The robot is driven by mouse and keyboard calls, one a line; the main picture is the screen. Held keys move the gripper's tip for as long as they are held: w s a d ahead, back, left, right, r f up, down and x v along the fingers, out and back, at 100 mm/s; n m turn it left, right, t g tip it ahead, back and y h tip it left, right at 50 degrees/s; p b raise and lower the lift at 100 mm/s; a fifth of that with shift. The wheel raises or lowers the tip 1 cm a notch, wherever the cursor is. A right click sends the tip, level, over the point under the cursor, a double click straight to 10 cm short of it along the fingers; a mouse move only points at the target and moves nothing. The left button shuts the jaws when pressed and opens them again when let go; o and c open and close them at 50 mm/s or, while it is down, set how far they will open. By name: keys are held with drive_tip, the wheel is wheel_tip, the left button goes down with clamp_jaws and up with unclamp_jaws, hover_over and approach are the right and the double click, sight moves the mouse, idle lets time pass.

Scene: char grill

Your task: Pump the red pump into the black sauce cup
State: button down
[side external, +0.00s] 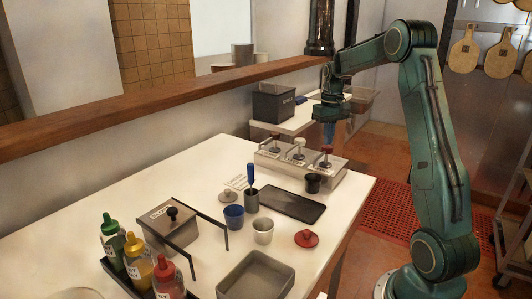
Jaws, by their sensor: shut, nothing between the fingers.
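A steel pump station (335,177) stands near the back right of the white table, with three pumps in a row. The red pump (326,150) is the rightmost, with its knob up. The black sauce cup (313,183) stands upright in front of the station, just below and left of the red pump. Its inside is too small to make out.
A dark flat tray (291,206) lies before the station. Nearby are a blue cup (233,216), a pale cup (263,230), a blue-handled tool (251,174) in a dark holder and a red lid (306,238). Sauce bottles (135,257) and a grey pan (256,282) are at the front.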

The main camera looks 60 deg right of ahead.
drive_tip(key=shift+f, duration=1.45)
drive_tip(key=shift+r, duration=1.75)
drive_tip(key=shift+f, duration=1.75)
drive_tip(key=shift+r, duration=1.75)
drive_tip(key=shift+r, duration=0.1)
drive_tip(key=shift+r, duration=2.95)
